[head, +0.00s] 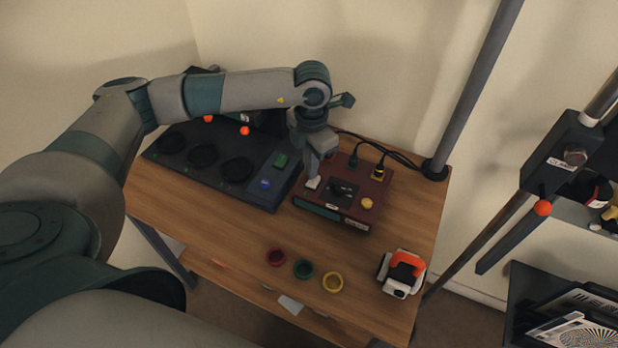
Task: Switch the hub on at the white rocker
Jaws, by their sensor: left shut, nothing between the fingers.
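The hub appears to be the dark red box (381,192) on the wooden table, with a black panel, a yellow round knob and plugs at its back edge. The white rocker (312,184) sits at its left side, partly covered by my gripper. My left gripper (314,175) is shut and empty, pointing down with its fingertips at or just over the rocker. I cannot tell whether they touch it, or which way the rocker is tipped. My right gripper is not in view.
A dark unit (222,181) with several round black wells and green and blue buttons stands left of the hub. An orange-and-white device (402,273) sits at the right. Black cables run behind the hub.

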